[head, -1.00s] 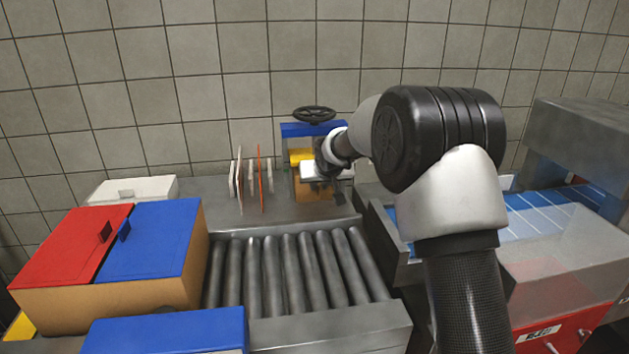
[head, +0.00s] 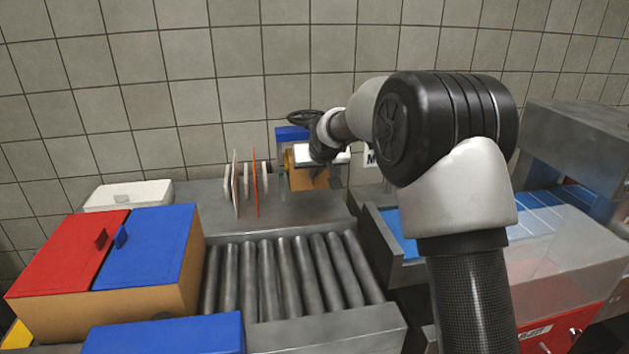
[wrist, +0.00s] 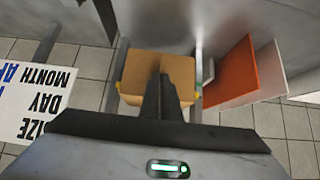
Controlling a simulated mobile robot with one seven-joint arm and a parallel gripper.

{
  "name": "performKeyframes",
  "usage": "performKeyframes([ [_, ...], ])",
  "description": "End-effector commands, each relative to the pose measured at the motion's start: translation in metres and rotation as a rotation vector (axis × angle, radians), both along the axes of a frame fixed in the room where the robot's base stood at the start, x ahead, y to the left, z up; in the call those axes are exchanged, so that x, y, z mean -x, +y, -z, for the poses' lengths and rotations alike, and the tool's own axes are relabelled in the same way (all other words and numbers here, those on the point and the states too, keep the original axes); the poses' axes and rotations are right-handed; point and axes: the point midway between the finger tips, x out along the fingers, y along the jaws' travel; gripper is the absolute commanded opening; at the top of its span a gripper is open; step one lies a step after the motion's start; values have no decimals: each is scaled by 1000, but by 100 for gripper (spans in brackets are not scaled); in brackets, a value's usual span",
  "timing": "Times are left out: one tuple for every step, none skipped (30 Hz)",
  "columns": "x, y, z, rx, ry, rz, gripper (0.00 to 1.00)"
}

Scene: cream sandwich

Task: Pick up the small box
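A small tan box (wrist: 158,72) sits between two upright metal posts in the wrist view. In the head view its brown side (head: 308,178) shows at the back of the counter, in the blue-topped press (head: 291,133). My gripper (wrist: 163,88) has its dark fingers close together, seemingly shut, and they overlap the middle of the box's near side. I cannot tell whether the fingertips touch the box. In the head view my gripper (head: 322,155) is at the press and hides part of the box.
Thin white and orange upright panels (head: 254,183) stand just left of the press. A roller conveyor (head: 290,275) lies in front. A large red-and-blue-lidded box (head: 180,285) is at left. A printed sign (wrist: 38,95) is at left in the wrist view.

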Motion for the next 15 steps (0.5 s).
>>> performKeyframes([
  [-1,0,-14,-1,-5,0,0],
  [-1,0,-19,-1,-6,0,0],
  [3,-1,-21,-1,-3,0,0],
  [10,-2,-18,0,-2,-1,0],
  [16,-3,-18,1,-1,-1,0],
  [23,-5,-18,1,-1,-1,0],
  [29,-6,-18,0,-2,-1,0],
  [36,-7,-18,1,-1,-1,0],
  [44,-9,-18,1,-2,-1,0],
  [51,-10,-18,0,-2,-1,0],
  [59,-12,-18,1,-2,0,0],
  [69,-14,-19,1,-3,0,0],
  [77,-16,-18,1,-2,0,0],
  [85,-18,-18,0,-2,1,0],
  [96,-19,-19,0,-4,-1,0],
])
